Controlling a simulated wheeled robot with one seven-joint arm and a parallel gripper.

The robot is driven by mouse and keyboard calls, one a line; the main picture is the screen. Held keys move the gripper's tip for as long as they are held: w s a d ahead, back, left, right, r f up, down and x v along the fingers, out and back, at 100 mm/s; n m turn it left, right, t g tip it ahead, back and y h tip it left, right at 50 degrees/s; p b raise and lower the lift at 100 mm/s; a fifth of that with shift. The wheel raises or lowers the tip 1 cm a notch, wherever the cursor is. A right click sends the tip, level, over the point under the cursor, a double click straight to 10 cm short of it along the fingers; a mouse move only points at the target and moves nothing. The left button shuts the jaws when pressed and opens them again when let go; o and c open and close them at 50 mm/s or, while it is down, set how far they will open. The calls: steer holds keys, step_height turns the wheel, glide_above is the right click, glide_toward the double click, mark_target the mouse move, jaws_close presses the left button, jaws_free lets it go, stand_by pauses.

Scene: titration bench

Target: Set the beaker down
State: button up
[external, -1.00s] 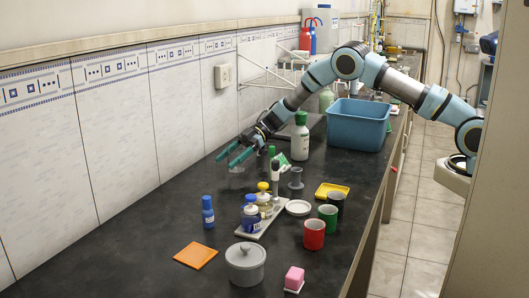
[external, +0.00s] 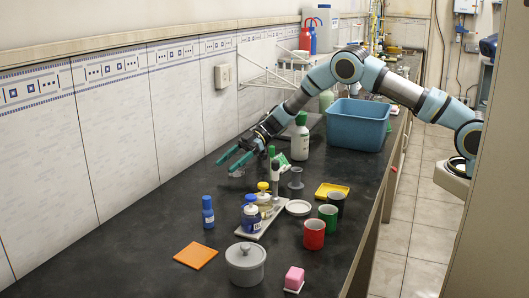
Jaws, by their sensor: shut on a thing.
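My gripper (external: 236,158), with long teal fingers, reaches over the far left part of the black bench from the back right. It is shut on the beaker (external: 237,172), a small clear glass that shows faintly just under and between the fingertips. The beaker looks upright and very close to the bench top (external: 160,225). I cannot tell whether its base touches the surface.
A tray (external: 262,222) with several capped bottles stands in front of my gripper, with a blue bottle (external: 207,212) to its left. A white-and-green bottle (external: 300,140) and a blue bin (external: 358,125) stand behind to the right. Bench left of the beaker is clear.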

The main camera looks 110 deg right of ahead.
steer(key=shift+f, duration=0.2)
steer(key=o, duration=1.4)
